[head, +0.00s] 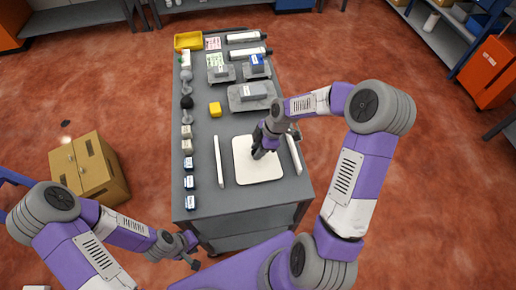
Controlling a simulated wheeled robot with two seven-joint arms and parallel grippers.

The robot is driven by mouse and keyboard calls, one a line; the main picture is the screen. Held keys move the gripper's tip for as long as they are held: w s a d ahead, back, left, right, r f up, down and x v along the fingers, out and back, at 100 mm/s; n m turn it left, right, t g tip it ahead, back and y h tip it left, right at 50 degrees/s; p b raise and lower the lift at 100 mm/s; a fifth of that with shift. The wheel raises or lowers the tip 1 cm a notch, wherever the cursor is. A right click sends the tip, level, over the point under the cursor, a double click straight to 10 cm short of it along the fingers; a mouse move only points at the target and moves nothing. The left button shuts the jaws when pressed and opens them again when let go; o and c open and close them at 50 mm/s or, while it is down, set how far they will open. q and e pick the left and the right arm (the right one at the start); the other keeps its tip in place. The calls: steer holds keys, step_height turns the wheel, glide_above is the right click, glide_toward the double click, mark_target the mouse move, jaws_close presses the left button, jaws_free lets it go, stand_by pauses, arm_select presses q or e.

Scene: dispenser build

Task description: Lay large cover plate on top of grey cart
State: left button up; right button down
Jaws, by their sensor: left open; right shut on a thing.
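The large cover plate (258,173) is a flat, pale, rounded square at the near part of the grey cart (205,205). My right gripper (260,153) points down over the plate's upper middle and is shut on it; the fingertips hide the exact grip point. The plate looks level, and I cannot tell whether it touches the cart top or is slightly above it. My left gripper (192,248) is open and empty, low beside the cart's near left corner.
White bars lie left (219,162) and right (293,154) of the plate. A yellow block (214,109), grey parts (252,97) and a yellow tray (188,41) sit farther back. Small items line the left edge. A cardboard box (88,170) stands on the floor at left.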

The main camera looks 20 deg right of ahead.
steer(key=c, duration=0.8)
jaws_free()
steer(key=p+v, duration=0.2)
steer(key=v, duration=1)
steer(key=shift+d, duration=0.1)
